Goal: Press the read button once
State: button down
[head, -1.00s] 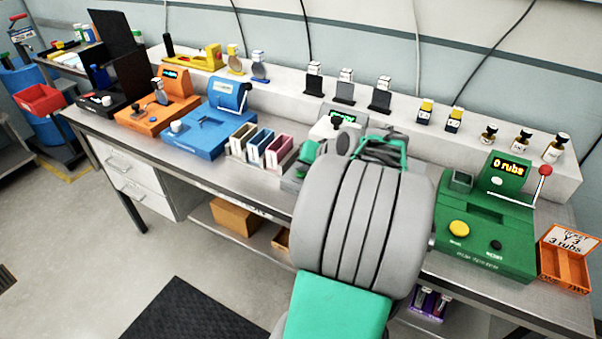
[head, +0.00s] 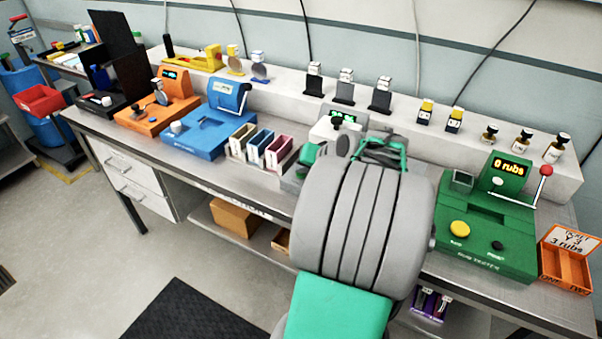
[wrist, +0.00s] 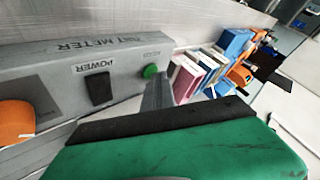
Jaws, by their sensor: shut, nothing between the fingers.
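The grey tint meter (wrist: 50,62) fills the left of the wrist view. On its face are a black POWER switch (wrist: 98,89) and a round green button (wrist: 150,71) with a small label I cannot read. My gripper (wrist: 158,86) is shut and empty, its grey fingertips right beside the green button. I cannot tell whether they touch it. In the head view my arm hides most of the meter; its lit display (head: 342,118) shows behind the arm, with green digits too small to read surely.
Coloured upright holders (head: 262,149) stand left of the meter. A green rub tester (head: 485,225) and an orange ticket box (head: 566,262) stand right. Bottles and small stands line the back ledge (head: 410,112).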

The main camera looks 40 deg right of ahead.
jog(key=shift+r+p, duration=0.5)
jog(key=shift+r, duration=0.2)
jog(key=shift+r, duration=0.1)
notch_tip(320, 180, up, 5)
jog(key=p, duration=0.4)
dwell(0.4)
